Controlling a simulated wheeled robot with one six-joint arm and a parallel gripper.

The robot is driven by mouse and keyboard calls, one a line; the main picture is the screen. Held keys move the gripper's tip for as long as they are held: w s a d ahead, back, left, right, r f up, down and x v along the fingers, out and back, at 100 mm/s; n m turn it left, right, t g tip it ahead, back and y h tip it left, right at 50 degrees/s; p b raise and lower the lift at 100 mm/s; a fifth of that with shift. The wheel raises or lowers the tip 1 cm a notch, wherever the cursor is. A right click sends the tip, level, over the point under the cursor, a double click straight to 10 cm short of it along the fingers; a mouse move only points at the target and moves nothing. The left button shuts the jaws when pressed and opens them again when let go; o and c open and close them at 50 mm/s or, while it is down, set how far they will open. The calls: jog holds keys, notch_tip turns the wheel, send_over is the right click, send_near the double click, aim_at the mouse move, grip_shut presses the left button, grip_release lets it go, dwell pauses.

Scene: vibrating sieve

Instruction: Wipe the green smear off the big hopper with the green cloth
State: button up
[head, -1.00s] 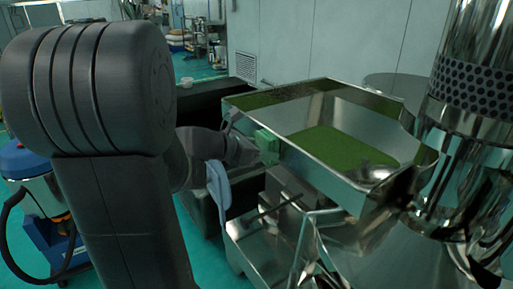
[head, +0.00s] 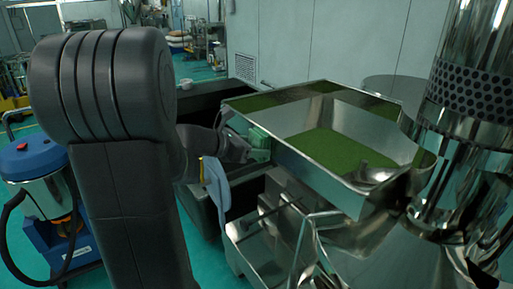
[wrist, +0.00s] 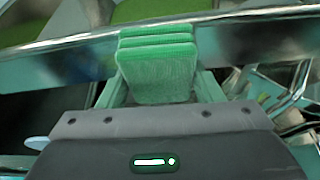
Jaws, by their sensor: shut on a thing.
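The green cloth (head: 259,139) is a folded, layered pad; it fills the middle of the wrist view (wrist: 157,62). My gripper (head: 240,147) is shut on it, with one finger on each side in the wrist view (wrist: 158,82). The big hopper (head: 315,180) is a shiny metal pan with green powder (head: 337,150) inside. The cloth is at the outer face of the hopper's left wall, just below the rim (wrist: 60,47); I cannot tell if it touches. I cannot make out the green smear; the cloth and gripper may hide it.
A light blue piece (head: 217,183) hangs below my gripper. Metal chutes and frame parts (head: 285,225) lie under the hopper. A shiny metal column (head: 470,130) stands at the right. A blue vacuum machine (head: 45,195) stands on the green floor at the left.

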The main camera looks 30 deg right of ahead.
jog(key=w+p, duration=0.2)
jog(key=w, duration=0.4)
jog(key=shift+w+a, duration=0.25)
jog(key=shift+w, duration=0.15)
jog(key=a, duration=0.6)
jog(key=shift+s, duration=0.25)
jog(key=shift+a, duration=0.1)
dwell(0.4)
jog(key=a+p, duration=0.1)
jog(key=a, duration=0.1)
jog(key=shift+s+a, duration=0.15)
jog(key=shift+a, duration=0.25)
jog(key=d, duration=0.7)
jog(key=shift+w, duration=0.3)
